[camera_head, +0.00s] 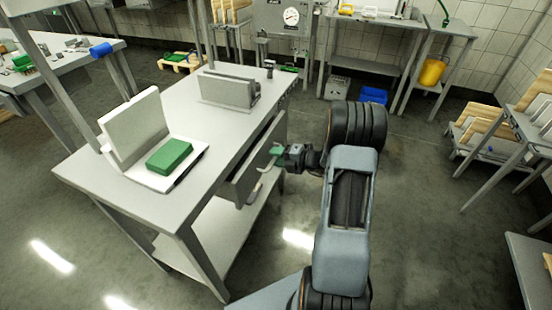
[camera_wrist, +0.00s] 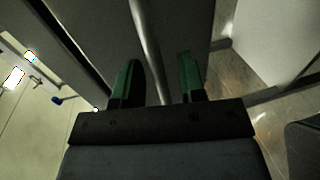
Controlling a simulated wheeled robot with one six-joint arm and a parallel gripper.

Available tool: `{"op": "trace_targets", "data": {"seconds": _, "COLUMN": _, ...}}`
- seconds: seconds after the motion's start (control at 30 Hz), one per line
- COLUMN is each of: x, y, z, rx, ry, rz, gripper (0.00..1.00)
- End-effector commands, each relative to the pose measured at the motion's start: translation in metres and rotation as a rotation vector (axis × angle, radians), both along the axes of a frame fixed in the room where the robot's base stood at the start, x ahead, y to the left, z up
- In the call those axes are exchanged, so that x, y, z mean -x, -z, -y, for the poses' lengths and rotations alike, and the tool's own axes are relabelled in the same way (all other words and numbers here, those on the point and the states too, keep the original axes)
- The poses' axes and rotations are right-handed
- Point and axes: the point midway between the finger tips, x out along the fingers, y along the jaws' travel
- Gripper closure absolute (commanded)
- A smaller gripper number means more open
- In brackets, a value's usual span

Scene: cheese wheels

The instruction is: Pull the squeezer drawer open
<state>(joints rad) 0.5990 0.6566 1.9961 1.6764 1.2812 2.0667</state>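The drawer (camera_head: 246,176) is a grey front under the right side of the steel table. Whether it stands slightly out I cannot tell. A thin pale handle bar shows on its front, partly hidden by my gripper (camera_head: 273,165). In the wrist view the handle bar (camera_wrist: 147,45) runs between the two green fingers of my gripper (camera_wrist: 160,78). The fingers are apart, with a gap between the bar and the right finger. Contact with the left finger I cannot tell.
The steel table (camera_head: 213,140) carries a white stand with a green block (camera_head: 169,157) and a grey metal fixture (camera_head: 229,91). A lower shelf (camera_head: 225,228) lies beneath the drawer. The floor right of my arm is clear up to the racks (camera_head: 480,140).

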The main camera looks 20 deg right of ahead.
Motion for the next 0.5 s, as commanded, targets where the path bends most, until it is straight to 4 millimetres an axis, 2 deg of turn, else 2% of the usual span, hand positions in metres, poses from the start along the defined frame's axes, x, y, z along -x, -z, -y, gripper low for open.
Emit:
{"op": "trace_targets", "data": {"seconds": 0.43, "x": -0.0053, "y": 0.0010, "z": -0.0051, "rx": 0.000, "ry": -0.001, "rz": 0.000, "gripper": 0.63}}
{"op": "trace_targets", "data": {"seconds": 0.5, "x": -0.0052, "y": 0.0010, "z": -0.0052, "rx": 0.000, "ry": -0.001, "rz": 0.000, "gripper": 0.70}}
